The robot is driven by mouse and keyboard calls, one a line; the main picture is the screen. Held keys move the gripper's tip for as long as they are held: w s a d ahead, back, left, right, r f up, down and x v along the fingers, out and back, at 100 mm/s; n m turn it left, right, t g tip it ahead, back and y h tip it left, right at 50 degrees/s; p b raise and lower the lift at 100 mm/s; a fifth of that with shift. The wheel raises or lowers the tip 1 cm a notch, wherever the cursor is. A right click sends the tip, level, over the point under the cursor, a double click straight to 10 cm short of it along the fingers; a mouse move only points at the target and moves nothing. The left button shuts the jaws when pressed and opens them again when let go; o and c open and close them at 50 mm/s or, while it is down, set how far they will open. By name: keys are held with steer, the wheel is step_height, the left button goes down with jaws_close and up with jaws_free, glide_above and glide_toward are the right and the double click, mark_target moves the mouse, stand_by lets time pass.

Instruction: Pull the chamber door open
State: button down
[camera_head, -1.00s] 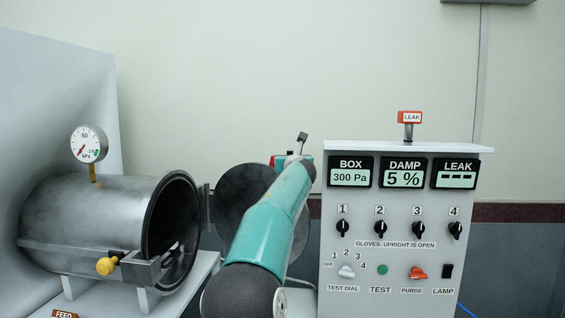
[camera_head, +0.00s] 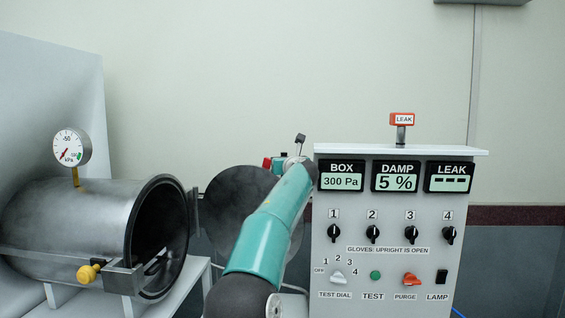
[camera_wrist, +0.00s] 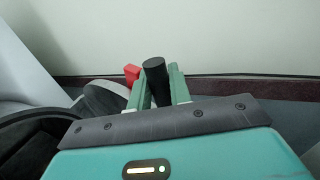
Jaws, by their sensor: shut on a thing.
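The chamber (camera_head: 85,225) is a grey metal cylinder lying at the left in the head view, its dark round mouth facing right. The round dark door (camera_head: 232,208) stands swung open to the right of the mouth, on a hinge (camera_head: 196,208) at the rim. My teal arm covers part of it. My gripper (camera_wrist: 157,88) shows in the wrist view with green fingers shut on a black cylindrical handle (camera_wrist: 155,70). What the handle joins is not clear.
A control box (camera_head: 385,235) with displays and knobs stands close to the right of my arm. A yellow knob (camera_head: 88,273) and latch bracket sit on the chamber's front side. A pressure gauge (camera_head: 70,147) rises above the chamber. The wall behind is bare.

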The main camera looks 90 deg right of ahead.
steer(key=c, duration=1.3)
jaws_free()
steer(key=shift+s, duration=0.15)
steer(key=shift+c, duration=0.2)
steer(key=v, duration=1.3)
steer(key=shift+a, duration=0.4)
